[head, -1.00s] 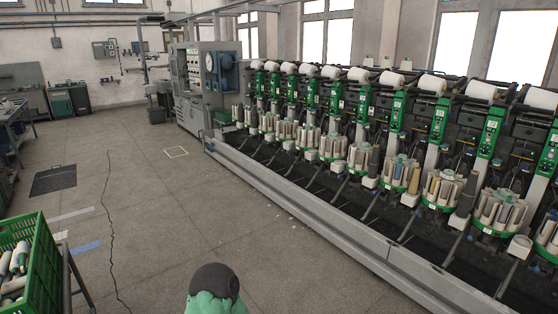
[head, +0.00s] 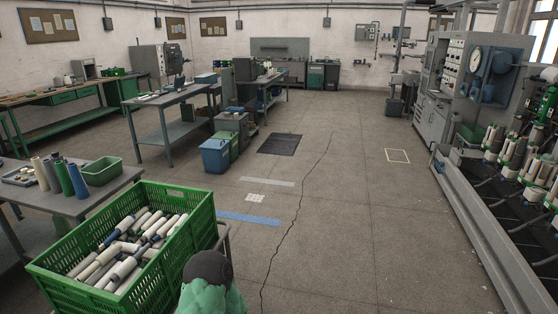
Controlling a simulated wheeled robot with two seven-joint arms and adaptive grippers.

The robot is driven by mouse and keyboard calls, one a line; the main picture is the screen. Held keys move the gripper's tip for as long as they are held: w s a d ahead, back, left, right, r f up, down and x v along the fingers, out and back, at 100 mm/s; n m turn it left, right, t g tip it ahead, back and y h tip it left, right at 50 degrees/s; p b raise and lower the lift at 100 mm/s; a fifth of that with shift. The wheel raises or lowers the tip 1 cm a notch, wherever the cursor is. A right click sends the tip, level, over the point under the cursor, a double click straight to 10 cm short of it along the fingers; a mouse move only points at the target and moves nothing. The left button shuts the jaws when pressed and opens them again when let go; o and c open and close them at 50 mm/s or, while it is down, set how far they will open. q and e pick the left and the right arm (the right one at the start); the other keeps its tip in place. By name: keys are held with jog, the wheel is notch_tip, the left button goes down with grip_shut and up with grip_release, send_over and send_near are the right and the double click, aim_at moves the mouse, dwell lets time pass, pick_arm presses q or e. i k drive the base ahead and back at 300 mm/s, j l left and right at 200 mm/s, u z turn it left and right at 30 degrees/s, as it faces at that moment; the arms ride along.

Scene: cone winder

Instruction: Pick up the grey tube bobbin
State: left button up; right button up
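Several tube bobbins stand upright on a grey table (head: 100,203) at the left of the head view. A grey tube (head: 53,176) stands among them, partly hidden, between a cream tube (head: 40,174) and a dark green tube (head: 64,177). A blue tube (head: 77,181) stands to their right. A green crate (head: 150,262) in front of the table holds many bobbins in a loose heap, mostly white or cream with some grey and dark ends. Neither of my grippers is in view.
A small green bin (head: 101,171) and a shallow tray (head: 18,177) also lie on the table. Blue (head: 215,156) and other bins stand beyond the crate. The winding machine (head: 480,230) lines the right side. The floor between is mostly clear, with a dark mat (head: 279,144).

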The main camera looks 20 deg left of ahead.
aim_at(124, 270)
jog(key=i+u, duration=0.25)
jog(key=i, duration=0.4)
jog(key=i+u, duration=0.25)
jog(key=i, duration=0.4)
jog(key=i+l+u, duration=0.3)
jog(key=i, duration=0.35)
jog(key=i+u, duration=0.15)
jog(key=u, duration=0.25)
jog(key=i+u, duration=0.15)
jog(key=u, duration=0.25)
jog(key=i+u, duration=0.15)
jog(key=u, duration=0.25)
jog(key=i+l+u, duration=0.15)
jog(key=u, duration=0.25)
jog(key=i+l+u, duration=0.1)
jog(key=u, duration=0.3)
